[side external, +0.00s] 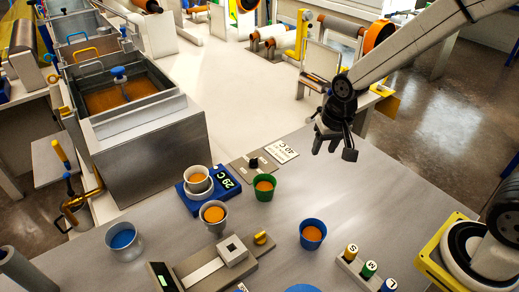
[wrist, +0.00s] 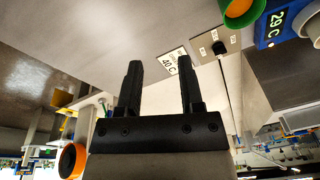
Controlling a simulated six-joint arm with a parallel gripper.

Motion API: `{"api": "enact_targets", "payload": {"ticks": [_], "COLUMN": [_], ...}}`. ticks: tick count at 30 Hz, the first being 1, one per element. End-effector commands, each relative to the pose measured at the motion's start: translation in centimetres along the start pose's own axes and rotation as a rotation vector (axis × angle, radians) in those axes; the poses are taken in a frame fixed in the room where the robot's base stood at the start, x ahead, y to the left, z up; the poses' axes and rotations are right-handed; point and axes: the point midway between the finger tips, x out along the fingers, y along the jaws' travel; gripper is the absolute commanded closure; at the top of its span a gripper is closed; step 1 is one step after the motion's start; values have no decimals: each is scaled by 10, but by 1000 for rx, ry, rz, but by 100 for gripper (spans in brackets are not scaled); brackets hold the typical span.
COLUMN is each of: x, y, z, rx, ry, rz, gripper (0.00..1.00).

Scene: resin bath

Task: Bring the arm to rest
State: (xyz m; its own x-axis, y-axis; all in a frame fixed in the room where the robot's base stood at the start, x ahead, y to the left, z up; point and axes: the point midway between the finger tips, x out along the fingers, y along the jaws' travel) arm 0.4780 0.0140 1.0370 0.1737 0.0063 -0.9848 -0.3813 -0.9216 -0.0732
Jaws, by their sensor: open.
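My gripper (side external: 334,143) hangs in the air above the right part of the grey bench (side external: 385,190) in the side view. Nothing is between its fingers. In the wrist view its two black fingers (wrist: 158,85) stand apart, with only bench surface and a "40 C" card (wrist: 171,62) beyond them. My arm reaches in from the upper right.
Several cups stand on the bench, including a green cup (side external: 264,188), a blue cup (side external: 312,234) and a grey cup (side external: 214,216). A metal resin bath (side external: 150,150) stands at left. Bench below my gripper is clear.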

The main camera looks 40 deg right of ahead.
Motion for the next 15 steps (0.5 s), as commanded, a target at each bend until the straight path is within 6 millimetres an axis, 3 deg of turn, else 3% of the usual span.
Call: {"api": "enact_targets", "payload": {"ticks": [7,15], "x": [-10,-12], "y": [32,46], "z": [50,73], "rx": [-264,-394], "ry": [40,58], "rz": [-7,-5], "gripper": [52,52]}}
